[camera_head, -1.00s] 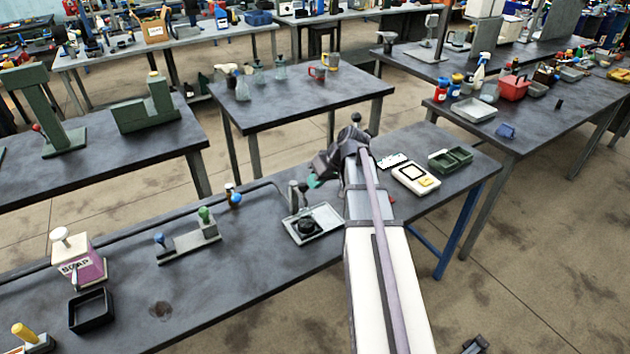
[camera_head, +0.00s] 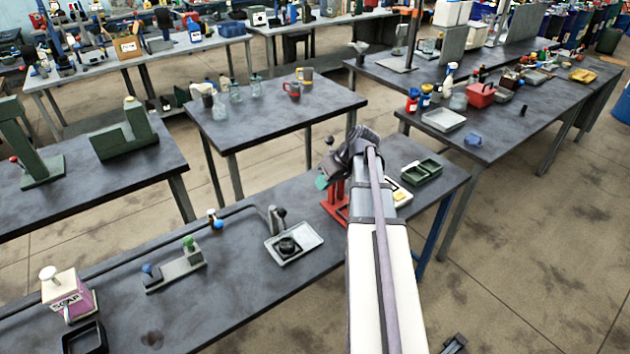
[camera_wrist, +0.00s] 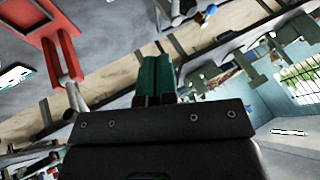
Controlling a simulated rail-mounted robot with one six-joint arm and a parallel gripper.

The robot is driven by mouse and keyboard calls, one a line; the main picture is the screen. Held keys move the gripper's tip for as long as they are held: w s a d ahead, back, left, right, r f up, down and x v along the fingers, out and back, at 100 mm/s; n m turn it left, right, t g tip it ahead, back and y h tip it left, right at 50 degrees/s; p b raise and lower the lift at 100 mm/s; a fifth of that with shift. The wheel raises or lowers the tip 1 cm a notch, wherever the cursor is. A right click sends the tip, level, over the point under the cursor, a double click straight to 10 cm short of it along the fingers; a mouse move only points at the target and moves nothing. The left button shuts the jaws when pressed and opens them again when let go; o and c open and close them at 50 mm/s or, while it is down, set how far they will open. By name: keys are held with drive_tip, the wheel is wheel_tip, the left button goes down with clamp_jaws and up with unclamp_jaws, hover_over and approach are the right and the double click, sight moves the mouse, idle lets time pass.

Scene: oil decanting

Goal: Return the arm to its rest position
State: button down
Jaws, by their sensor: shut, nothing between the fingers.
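My gripper (camera_head: 322,181) hangs over the right part of the near workbench (camera_head: 235,290), beside a red stand (camera_head: 336,203). In the wrist view its green fingers (camera_wrist: 153,76) are together with nothing between them. My arm extends away from the camera with its wrist folded at the far end. It hides part of the red stand and of a pale device with a yellow patch (camera_head: 398,193). The red stand also shows in the wrist view (camera_wrist: 53,14), apart from the fingers.
Another table (camera_head: 270,120) with mugs and bottles stands behind. The floor at right is open.

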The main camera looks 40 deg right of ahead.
idle(0.5)
drive_tip(key=s+a+f+g+h+b, duration=0.1)
drive_tip(key=s+a+f, duration=0.1)
drive_tip(key=a, duration=0.7)
drive_tip(key=s+a+f+g+h+b, duration=0.2)
drive_tip(key=s+a+f, duration=0.1)
drive_tip(key=a, duration=0.6)
drive_tip(key=s+a+f+g+h+b, duration=0.1)
drive_tip(key=s+a+f+h+b, duration=0.1)
drive_tip(key=a, duration=0.7)
drive_tip(key=s+f, duration=0.1)
drive_tip(key=s, duration=0.1)
drive_tip(key=shift+s+a+g, duration=0.2)
drive_tip(key=shift+s+g, duration=0.1)
